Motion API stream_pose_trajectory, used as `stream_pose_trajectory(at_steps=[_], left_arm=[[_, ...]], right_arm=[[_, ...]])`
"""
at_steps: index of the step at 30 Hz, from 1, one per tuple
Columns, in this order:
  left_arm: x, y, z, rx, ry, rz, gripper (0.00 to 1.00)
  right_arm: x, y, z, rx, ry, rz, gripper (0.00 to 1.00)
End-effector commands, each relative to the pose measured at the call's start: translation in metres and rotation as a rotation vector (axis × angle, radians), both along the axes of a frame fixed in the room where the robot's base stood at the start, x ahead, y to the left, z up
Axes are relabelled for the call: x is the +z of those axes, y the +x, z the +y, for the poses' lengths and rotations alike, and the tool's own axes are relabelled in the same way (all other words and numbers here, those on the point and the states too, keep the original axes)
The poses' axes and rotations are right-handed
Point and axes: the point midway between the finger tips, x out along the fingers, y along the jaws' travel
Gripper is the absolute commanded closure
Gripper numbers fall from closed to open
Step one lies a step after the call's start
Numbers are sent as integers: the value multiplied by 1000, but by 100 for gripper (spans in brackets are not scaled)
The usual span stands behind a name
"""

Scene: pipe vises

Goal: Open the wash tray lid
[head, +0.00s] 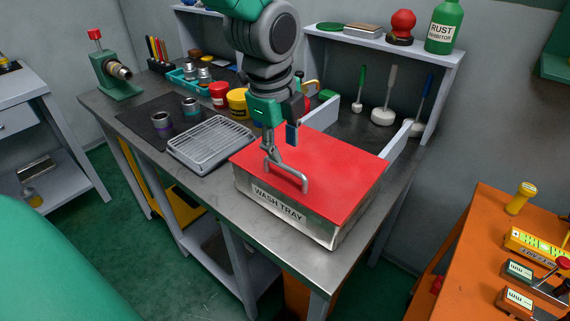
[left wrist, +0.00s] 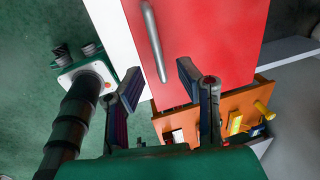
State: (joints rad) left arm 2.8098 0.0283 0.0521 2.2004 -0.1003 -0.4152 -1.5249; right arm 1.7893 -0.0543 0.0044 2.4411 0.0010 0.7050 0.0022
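The wash tray (head: 300,217) is a metal box with a "WASH TRAY" label at the right end of the workbench. Its red lid (head: 335,165) lies flat and closed on top. A grey bar handle (head: 287,174) sits near the lid's front left; in the left wrist view, the handle (left wrist: 153,42) shows beyond the fingers. My left gripper (head: 280,138) is above the lid by the handle. In the left wrist view, its fingers (left wrist: 160,82) are apart with nothing between the tips, roughly in line with the handle. Exact clearance is unclear. My right gripper is not in view.
A wire rack (head: 210,143) stands left of the tray on the bench (head: 180,182). Yellow (head: 238,102) and red containers stand behind the rack. A grey shelf (head: 440,75) with brushes stands behind the tray. An orange table (head: 480,235) is at the right.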

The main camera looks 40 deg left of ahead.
Motion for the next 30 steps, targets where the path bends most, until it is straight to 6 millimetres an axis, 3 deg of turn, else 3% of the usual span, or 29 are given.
stream_pose_trajectory(at_steps=[3,9,20,23,30], left_arm=[[-24,2,5,1,-4,3,69],[-46,6,9,2,-11,1,69],[-47,8,0,2,-2,-2,69],[-47,8,0,2,0,-1,100],[-48,8,3,0,-7,-1,100]], right_arm=[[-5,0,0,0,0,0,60],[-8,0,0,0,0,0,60],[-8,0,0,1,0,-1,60],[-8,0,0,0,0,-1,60],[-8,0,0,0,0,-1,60]])
